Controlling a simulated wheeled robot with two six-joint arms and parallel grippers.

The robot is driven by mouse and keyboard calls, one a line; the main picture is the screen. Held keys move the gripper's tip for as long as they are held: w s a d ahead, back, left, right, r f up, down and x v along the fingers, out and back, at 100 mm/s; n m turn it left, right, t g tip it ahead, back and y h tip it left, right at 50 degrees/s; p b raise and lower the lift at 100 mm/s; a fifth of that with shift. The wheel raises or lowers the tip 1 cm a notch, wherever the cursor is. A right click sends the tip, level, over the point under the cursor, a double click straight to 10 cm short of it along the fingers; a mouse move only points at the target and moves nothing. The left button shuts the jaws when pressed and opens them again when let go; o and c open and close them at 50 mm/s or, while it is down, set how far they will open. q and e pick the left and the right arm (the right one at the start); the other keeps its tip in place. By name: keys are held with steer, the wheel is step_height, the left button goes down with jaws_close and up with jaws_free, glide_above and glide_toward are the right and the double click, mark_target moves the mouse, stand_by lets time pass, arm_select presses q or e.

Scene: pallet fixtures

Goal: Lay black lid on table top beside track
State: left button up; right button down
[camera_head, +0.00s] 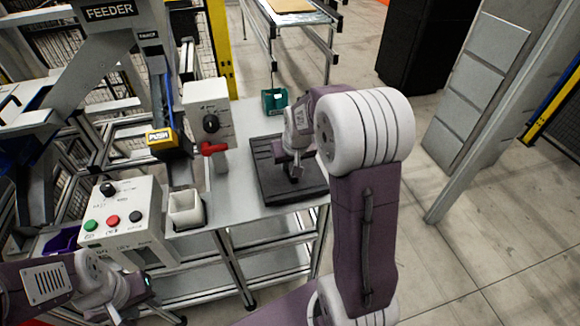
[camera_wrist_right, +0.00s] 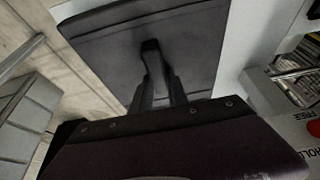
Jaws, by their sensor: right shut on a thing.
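The black lid (camera_head: 265,185) is a flat square plate, level over the right part of the grey table top (camera_head: 232,188). I cannot tell if it touches the table or hangs just above. My right gripper (camera_head: 296,172) points down at its middle. In the right wrist view the fingers (camera_wrist_right: 160,75) are shut on the lid's raised handle, and the lid (camera_wrist_right: 105,52) spreads beyond them. My left gripper (camera_head: 132,305) is at the lower left, away from the lid; its fingers are unclear. The track (camera_head: 172,115) under the feeder ends left of the lid.
A teal bin (camera_head: 274,101) is behind the lid. A white open cup (camera_head: 186,208) and a button box (camera_head: 125,215) are at the left. Bare table shows left of the lid.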

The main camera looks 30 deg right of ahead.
steer(key=shift+w+f, duration=0.2)
steer(key=shift+f, duration=0.35)
steer(key=shift+s, duration=0.15)
steer(key=c, duration=1.3)
jaws_free()
steer(key=shift+f, duration=0.15)
